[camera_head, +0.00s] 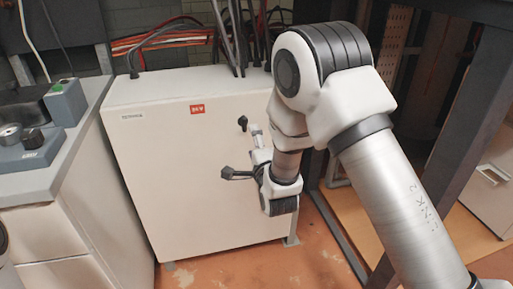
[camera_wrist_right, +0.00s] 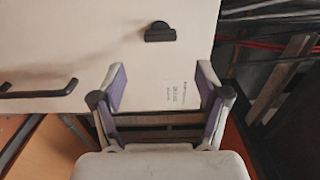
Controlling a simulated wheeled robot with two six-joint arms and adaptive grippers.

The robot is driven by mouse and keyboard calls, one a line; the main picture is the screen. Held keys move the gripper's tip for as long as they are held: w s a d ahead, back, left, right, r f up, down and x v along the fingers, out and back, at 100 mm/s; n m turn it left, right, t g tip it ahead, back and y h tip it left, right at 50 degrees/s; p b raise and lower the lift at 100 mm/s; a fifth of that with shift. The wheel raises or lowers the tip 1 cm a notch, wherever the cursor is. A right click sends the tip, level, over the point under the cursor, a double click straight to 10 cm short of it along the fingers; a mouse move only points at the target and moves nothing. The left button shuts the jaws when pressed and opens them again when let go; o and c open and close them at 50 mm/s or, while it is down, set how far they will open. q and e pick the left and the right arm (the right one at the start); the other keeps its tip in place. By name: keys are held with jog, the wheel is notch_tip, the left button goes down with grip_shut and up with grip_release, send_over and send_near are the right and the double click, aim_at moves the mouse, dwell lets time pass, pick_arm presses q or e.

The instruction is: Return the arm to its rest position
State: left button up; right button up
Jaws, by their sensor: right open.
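My right arm reaches in from the right in the head view and bends down in front of a white cabinet (camera_head: 160,150). My right gripper (camera_head: 256,135) is small and partly hidden by the wrist there. In the right wrist view, my right gripper (camera_wrist_right: 162,76) is open, its two fingers spread apart with nothing between them. The cabinet's white panel (camera_wrist_right: 100,35) lies beyond the fingertips, with a black knob (camera_wrist_right: 160,32) ahead of them and a black bar handle (camera_wrist_right: 38,88) to the left. My left gripper is not in view.
A grey-topped counter (camera_head: 75,135) with blue-grey equipment (camera_head: 65,103) stands at the left. Red and black cables (camera_head: 165,40) run behind the cabinet. A dark metal frame (camera_head: 480,110) stands close at the right. Some reddish floor (camera_head: 215,270) is clear in front.

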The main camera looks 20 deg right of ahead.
jog(key=s, duration=0.3)
jog(key=shift+a, duration=0.2)
jog(key=s+d+f+g, duration=0.15)
jog(key=s+f, duration=0.25)
jog(key=f, duration=0.5)
jog(key=s+f+g, duration=0.3)
jog(key=f, duration=0.6)
jog(key=s+a+f+n+g+y, duration=0.1)
jog(key=s+f+n+g, duration=0.4)
jog(key=s+f, duration=0.45)
jog(key=s+f+n+g+y, duration=0.1)
jog(key=s+f+n+g, duration=0.5)
jog(key=s, duration=0.6)
jog(key=s+a+f+n+g+y, duration=0.1)
jog(key=s+a+n+g, duration=0.15)
jog(key=s+n, duration=0.6)
notch_tip(320, 180, up, 23)
jog(key=p, duration=2.3)
jog(key=shift+w+d, duration=0.35)
jog(key=shift+d, duration=0.1)
